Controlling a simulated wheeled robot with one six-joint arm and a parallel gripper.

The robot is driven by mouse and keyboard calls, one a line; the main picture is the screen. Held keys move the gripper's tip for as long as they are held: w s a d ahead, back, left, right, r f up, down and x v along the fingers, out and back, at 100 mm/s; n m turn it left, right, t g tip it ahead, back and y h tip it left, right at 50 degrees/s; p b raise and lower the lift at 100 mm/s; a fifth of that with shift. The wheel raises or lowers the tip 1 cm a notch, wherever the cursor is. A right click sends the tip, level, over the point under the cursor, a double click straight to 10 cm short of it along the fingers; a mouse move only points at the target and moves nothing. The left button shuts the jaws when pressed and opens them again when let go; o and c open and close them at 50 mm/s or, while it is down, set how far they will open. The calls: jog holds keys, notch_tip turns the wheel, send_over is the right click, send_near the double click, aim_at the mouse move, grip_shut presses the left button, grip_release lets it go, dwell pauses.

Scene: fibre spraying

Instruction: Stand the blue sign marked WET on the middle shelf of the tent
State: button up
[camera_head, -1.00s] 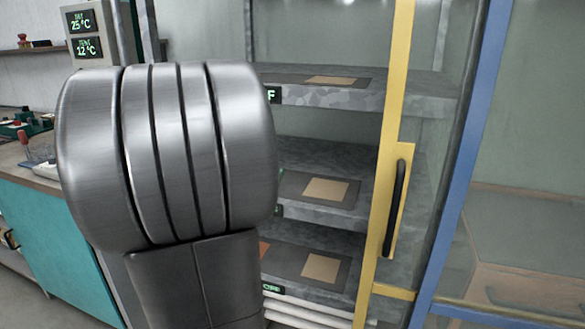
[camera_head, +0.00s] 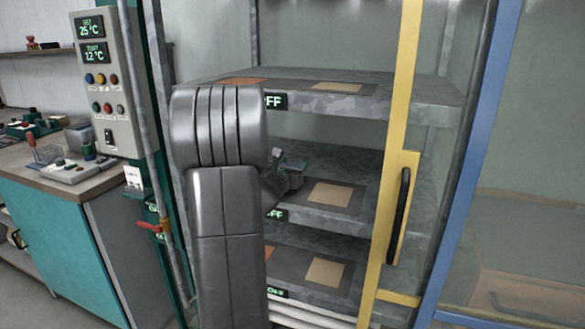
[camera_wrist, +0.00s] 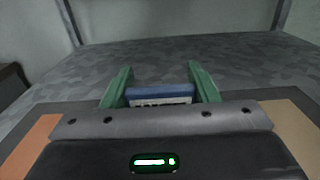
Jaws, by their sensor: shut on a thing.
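The blue sign (camera_wrist: 160,92) shows in the wrist view as a blue bar with a pale lower strip; its lettering cannot be read. My gripper (camera_wrist: 160,84) is shut on it, with a green finger at each side. In the head view my gripper (camera_head: 288,172) reaches in over the middle shelf (camera_head: 325,220) of the tent, at its left part. My arm hides much of that shelf's left side, and the sign cannot be made out there. Whether the sign touches the shelf cannot be told.
An orange patch (camera_wrist: 30,143) and a tan patch (camera_wrist: 296,127) lie on the shelf mat. The top shelf (camera_head: 420,92) is above and the bottom shelf (camera_head: 340,255) below. A yellow door frame (camera_head: 396,120) with a black handle (camera_head: 398,215) stands at the right. A control panel (camera_head: 108,85) is left.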

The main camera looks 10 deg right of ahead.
jog(key=shift+f, duration=0.35)
jog(key=shift+f+b, duration=0.2)
jog(key=shift+b, duration=0.1)
jog(key=o, duration=1.1)
jog(key=shift+r, duration=0.1)
jog(key=shift+c, duration=0.2)
jog(key=shift+r+p, duration=0.2)
jog(key=shift+p, duration=0.15)
jog(key=b+v, duration=0.1)
jog(key=v, duration=1.1)
jog(key=shift+f, duration=0.1)
